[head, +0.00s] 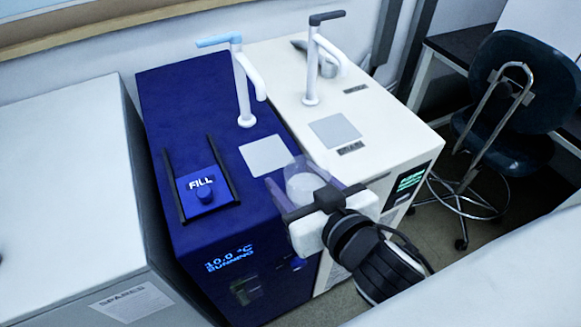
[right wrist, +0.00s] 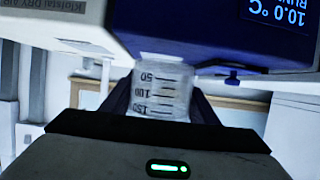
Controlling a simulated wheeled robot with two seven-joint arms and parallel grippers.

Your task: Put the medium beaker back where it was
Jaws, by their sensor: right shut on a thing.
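My right gripper (head: 306,190) is shut on the clear medium beaker (head: 305,170), with one finger on each side of it. In the right wrist view the beaker (right wrist: 162,90) shows marks 50, 100 and 150 between the fingers. A pale square pad (head: 264,156) lies bare on the blue unit, behind and left of the beaker. A second grey pad (head: 335,131) lies bare on the white unit, behind and right of it. My left gripper is not in view.
The blue unit (head: 180,100) carries a white tap with a light-blue handle (head: 240,85) and a FILL slider (head: 202,187). The white unit (head: 375,115) has a dark-handled tap (head: 312,65). A grey cabinet (head: 60,180) stands left, a chair (head: 510,90) right.

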